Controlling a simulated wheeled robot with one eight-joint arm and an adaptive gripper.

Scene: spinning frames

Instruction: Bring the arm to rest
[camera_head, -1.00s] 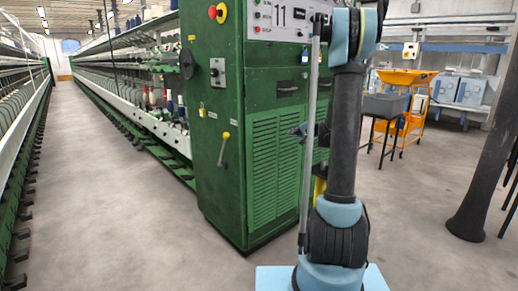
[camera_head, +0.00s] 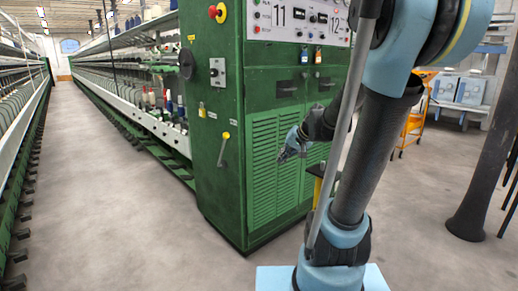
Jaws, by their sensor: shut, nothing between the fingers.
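My arm (camera_head: 370,150) rises from its light blue base plate at the bottom of the head view and bends at a large elbow at the upper right. The forearm reaches back behind the upper arm and a thin grey rod. My gripper (camera_head: 289,150) shows small and dark to the left of the rod, in front of the green cabinet (camera_head: 264,215). Its fingers are together with nothing between them. I cannot tell how far it is from the cabinet's face. Part of the forearm is hidden by the rod and upper arm.
The green cabinet, with a numbered panel (camera_head: 265,18), stands behind my arm. Long rows of spinning frames (camera_head: 110,85) run back at the left, with an open grey floor aisle (camera_head: 90,200). An orange trolley (camera_head: 413,128) and a dark column (camera_head: 490,150) stand at the right.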

